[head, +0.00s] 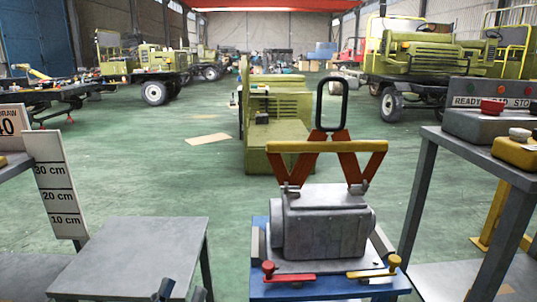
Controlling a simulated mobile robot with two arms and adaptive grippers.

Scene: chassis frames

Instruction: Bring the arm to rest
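My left gripper (181,292) shows only at the bottom edge of the head view. Two dark fingertips stick up with a gap between them, so it looks open, and nothing shows between them. It is in front of the near edge of a bare grey table (135,250); whether it touches the table cannot be told. The rest of the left arm is below the picture. My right gripper is not in view.
A height scale board (56,185) stands left. A button console (490,125) is right. Green floor lies beyond.

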